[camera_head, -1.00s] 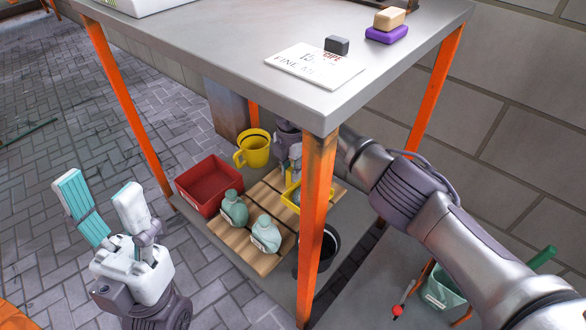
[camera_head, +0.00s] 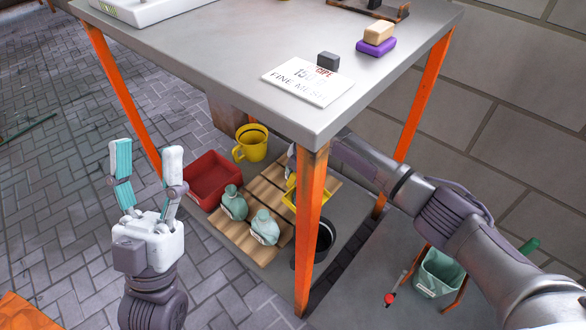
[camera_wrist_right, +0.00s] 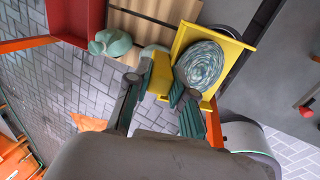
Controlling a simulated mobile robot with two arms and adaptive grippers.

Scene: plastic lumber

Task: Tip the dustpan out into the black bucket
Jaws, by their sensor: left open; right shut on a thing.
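The yellow dustpan (camera_head: 289,197) is under the table, partly hidden by the front orange leg. In the right wrist view, my right gripper (camera_wrist_right: 156,87) is shut on the dustpan's handle (camera_wrist_right: 160,72). A round teal-and-white swirled pile (camera_wrist_right: 202,66) lies in the pan. In the head view, my right gripper is mostly hidden beneath the tabletop. The black bucket (camera_head: 325,238) stands on the lower shelf behind the front leg, to the right of and nearer than the dustpan; its inside looks dark. My left gripper (camera_head: 146,152) is open and empty, left of the table.
Orange table legs (camera_head: 310,220) and the tabletop (camera_head: 240,70) crowd my right arm.

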